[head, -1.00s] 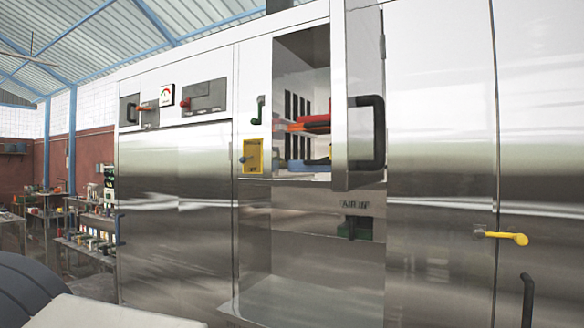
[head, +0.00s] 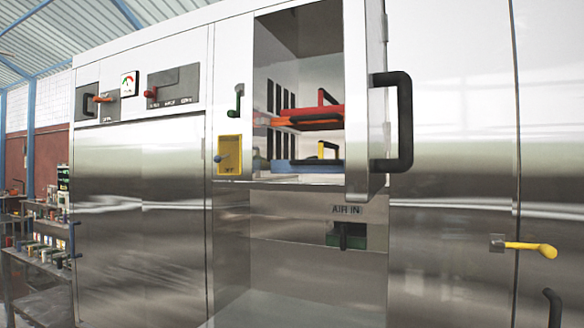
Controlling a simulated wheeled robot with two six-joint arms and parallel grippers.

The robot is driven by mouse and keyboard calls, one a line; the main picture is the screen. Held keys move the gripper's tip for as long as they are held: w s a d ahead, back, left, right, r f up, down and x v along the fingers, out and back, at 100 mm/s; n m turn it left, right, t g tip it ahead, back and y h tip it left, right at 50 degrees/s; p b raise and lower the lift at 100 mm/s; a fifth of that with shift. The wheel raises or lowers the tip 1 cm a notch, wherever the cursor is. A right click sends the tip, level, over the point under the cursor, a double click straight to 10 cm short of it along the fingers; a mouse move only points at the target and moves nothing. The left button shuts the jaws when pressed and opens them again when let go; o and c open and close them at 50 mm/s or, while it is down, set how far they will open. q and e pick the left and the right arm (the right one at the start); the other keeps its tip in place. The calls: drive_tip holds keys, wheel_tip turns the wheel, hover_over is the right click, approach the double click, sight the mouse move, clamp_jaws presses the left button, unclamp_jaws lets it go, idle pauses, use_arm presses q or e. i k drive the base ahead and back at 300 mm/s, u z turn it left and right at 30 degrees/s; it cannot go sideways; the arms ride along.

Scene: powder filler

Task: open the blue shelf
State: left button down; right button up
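The compartment door (head: 357,100) stands swung open to the right, with a large black handle (head: 404,120). Neither of my grippers shows in the head view.
A yellow lever (head: 530,247) sticks out from the right panel. A yellow box with a knob (head: 229,155) and a green lever (head: 239,98) are left of the compartment. Below is an open recess with an AIR IN valve (head: 346,236). Stocked racks (head: 42,230) stand at far left.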

sight(305, 167)
drive_tip(key=z, duration=0.05)
drive_tip(key=i, duration=0.95)
drive_tip(key=z, duration=0.35)
